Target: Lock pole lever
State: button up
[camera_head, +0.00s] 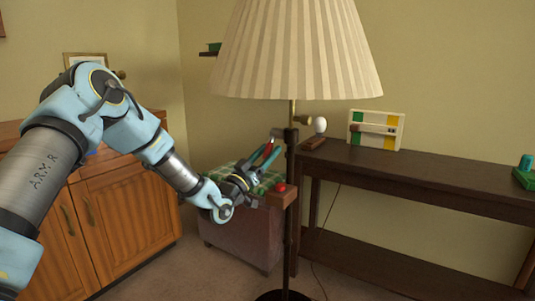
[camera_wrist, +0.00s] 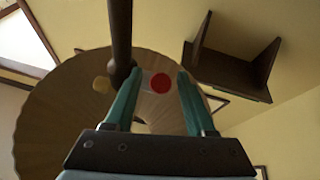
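The dark lamp pole (camera_head: 289,215) stands upright under a pleated shade, with a dark clamp (camera_head: 290,137) partway up. A short lever with a red end (camera_head: 268,149) shows beside the clamp, close to my gripper (camera_head: 268,158). In the wrist view the lever's round red end (camera_wrist: 160,83) lies between the two teal fingertips of my gripper (camera_wrist: 158,73), with a gap on each side. A pale piece joins it toward the pole (camera_wrist: 121,35), which passes by the left finger. My gripper is open. How far the lever is turned is hard to tell.
A lampshade (camera_head: 297,50) hangs above my gripper. A dark console table (camera_head: 430,175) is at right, a wooden cabinet (camera_head: 125,215) at left.

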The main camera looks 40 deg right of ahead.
jog(key=shift+o, duration=0.5)
jog(key=v, duration=1.1)
jog(key=shift+w, duration=0.1)
jog(key=shift+c, duration=0.3)
